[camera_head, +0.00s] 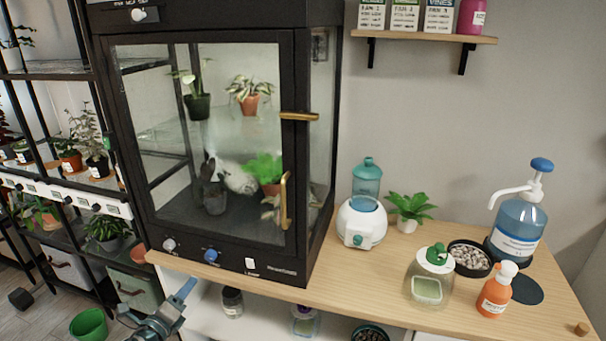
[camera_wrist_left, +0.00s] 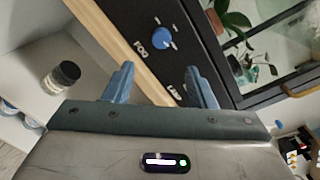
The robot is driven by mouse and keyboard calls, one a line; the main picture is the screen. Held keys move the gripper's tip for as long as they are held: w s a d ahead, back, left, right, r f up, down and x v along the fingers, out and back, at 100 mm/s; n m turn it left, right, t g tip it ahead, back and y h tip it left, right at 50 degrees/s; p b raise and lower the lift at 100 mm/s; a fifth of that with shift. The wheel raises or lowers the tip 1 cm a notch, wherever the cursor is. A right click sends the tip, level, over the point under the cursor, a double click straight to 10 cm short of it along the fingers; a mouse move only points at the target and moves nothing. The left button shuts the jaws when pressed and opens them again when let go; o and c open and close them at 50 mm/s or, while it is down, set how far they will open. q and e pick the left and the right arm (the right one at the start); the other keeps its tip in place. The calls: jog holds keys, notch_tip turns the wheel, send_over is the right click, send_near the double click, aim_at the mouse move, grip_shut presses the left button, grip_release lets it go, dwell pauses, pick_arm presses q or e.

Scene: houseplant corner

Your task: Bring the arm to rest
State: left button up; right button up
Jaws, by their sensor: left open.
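My left gripper (camera_head: 180,294) is at the lower left of the head view, in front of the wooden bench edge and below the glass cabinet's front panel. In the left wrist view its two blue fingers (camera_wrist_left: 160,86) stand apart with nothing between them. The blue fog knob (camera_wrist_left: 161,36) of the cabinet shows beyond the fingertips. My right gripper is not in view.
A black glass cabinet (camera_head: 300,170) with plants inside stands on the wooden bench (camera_head: 380,275). A dark jar (camera_head: 232,302) stands on the white shelf below the bench, right of my gripper. A green bucket (camera_head: 88,327) is on the floor at the left.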

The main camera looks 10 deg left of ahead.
pick_arm(q)
jog(key=s+a+f+n+g+y, duration=0.1)
jog(key=s+f+n+g, duration=0.3)
jog(key=f, duration=0.7)
jog(key=s+a+f+n+g+y, duration=0.1)
jog(key=s+f+n, duration=0.5)
jog(key=f, duration=0.5)
jog(key=s+a+f+n+g+y, duration=0.1)
jog(key=s+f+n+g, duration=0.3)
jog(key=f, duration=0.7)
jog(key=s+d+f+n+g, duration=0.2)
jog(key=s+d+f+n, duration=0.2)
jog(key=s+f, duration=0.3)
jog(key=s+d+f+n+g+h, duration=0.1)
jog(key=s+d+f+n+g, duration=0.2)
jog(key=s, duration=1.2)
jog(key=s+d+f+n+g, duration=0.2)
jog(key=s+d+f+n, duration=0.3)
jog(key=s+f, duration=0.6)
jog(key=s+d, duration=0.1)
jog(key=d, duration=0.1)
jog(key=shift+d+f+h, duration=0.25)
jog(key=shift+d+h, duration=0.05)
jog(key=shift+d, duration=0.1)
